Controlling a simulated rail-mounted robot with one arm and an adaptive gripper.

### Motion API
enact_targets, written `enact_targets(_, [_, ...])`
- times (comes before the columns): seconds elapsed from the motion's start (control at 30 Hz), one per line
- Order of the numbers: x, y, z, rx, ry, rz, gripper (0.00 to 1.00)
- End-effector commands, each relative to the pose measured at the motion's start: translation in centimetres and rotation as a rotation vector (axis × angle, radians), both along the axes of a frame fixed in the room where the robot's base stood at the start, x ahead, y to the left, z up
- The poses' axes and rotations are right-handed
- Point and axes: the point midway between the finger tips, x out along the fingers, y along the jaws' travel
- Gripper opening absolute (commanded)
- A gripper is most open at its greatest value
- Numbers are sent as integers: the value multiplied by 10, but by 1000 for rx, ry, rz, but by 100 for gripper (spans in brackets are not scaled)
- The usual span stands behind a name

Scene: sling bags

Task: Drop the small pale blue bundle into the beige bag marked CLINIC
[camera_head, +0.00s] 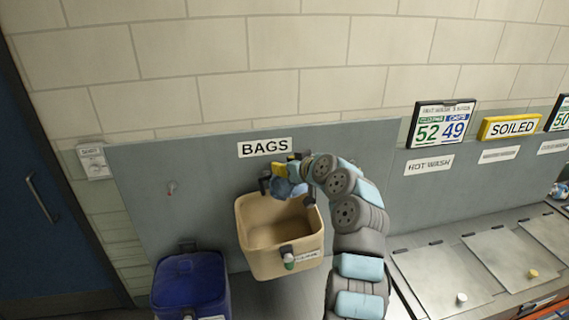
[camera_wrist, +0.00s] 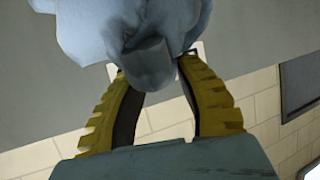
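The pale blue bundle (camera_head: 289,189) is at the tips of my gripper (camera_head: 281,174), above the back part of the beige bag. In the wrist view the bundle (camera_wrist: 135,35) is crumpled cloth, with part of it pinched between the yellow fingertips of my gripper (camera_wrist: 153,75). The beige bag (camera_head: 268,262) hangs open on the grey panel under the BAGS sign, and its visible inside looks empty. Its white front label (camera_head: 307,257) is too small to read clearly. My arm comes from the right and covers part of the bag's right rim.
A dark blue bag (camera_head: 190,285) stands lower left of the beige one. A counter with grey lids (camera_head: 445,280) lies to the right.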

Motion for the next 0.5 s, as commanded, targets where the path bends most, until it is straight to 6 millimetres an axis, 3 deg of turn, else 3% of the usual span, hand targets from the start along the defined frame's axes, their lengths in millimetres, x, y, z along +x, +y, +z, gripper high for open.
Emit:
enact_targets(0.07, [0,0,0,0,0,0,54])
enact_targets(0.5, [-3,-3,1,0,0,0,54])
